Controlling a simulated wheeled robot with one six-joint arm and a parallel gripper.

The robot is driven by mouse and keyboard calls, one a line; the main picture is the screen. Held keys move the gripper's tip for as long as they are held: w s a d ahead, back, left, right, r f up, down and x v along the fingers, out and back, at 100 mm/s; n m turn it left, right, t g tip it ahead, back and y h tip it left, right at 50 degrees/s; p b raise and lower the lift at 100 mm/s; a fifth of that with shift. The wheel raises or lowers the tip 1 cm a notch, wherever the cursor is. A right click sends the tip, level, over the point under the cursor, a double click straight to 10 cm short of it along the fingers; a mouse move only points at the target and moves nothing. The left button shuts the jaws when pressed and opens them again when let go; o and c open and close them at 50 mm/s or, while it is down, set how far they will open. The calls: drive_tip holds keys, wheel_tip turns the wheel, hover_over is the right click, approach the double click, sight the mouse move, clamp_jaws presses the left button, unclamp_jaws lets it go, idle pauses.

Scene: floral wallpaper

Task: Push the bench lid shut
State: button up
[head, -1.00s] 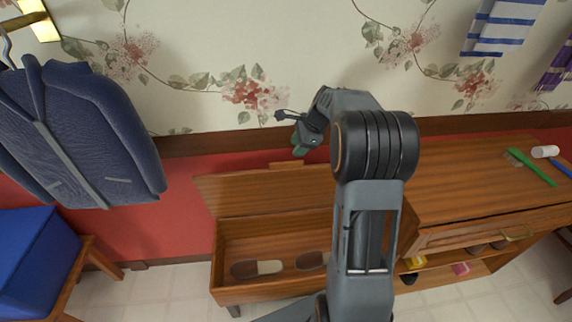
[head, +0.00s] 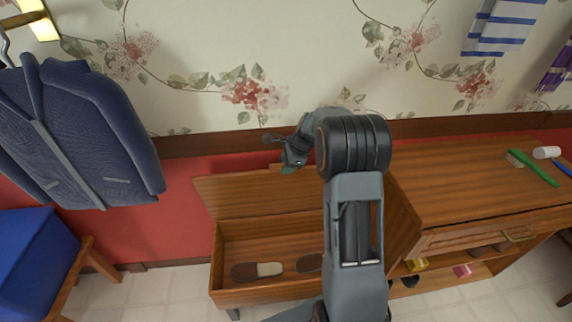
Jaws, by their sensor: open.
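The wooden bench (head: 262,296) stands low against the red wall with its lid (head: 245,197) raised and leaning back. Inside the open box lie a dark brown and cream shoe (head: 257,271) and another one (head: 309,263), partly hidden by my arm. My gripper (head: 289,168) is at the upper edge of the lid, near its right part, with green fingertips pointing down and left. It is small in the picture, and I cannot tell whether it touches the lid. It holds nothing that I can see.
A wooden cabinet (head: 460,195) stands to the right, with a green brush (head: 532,168) and a white roll (head: 546,152) on top. A blue jacket (head: 85,135) hangs at the left above a blue-cushioned stool (head: 35,255). White floor shows between stool and bench.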

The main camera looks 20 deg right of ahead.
drive_tip(key=shift+c, duration=0.4)
clamp_jaws()
